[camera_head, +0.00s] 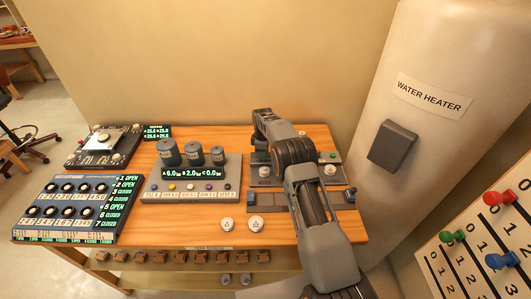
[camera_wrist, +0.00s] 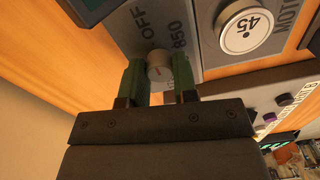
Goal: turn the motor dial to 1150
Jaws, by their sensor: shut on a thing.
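In the wrist view my gripper (camera_wrist: 159,72) has its two green fingers on either side of a small round grey knob (camera_wrist: 158,62), shut on it. The knob sits on a grey panel (camera_wrist: 204,24), with the markings OFF and 850 beside it. A larger white round face marked 45 (camera_wrist: 246,31) is on the same panel, with part of the word MOTOR next to it. Other markings around the knob are hidden or out of view. In the head view my arm covers much of this panel (camera_head: 265,181), and the fingers cannot be made out.
The water heater (camera_head: 415,60) stands close on the right.

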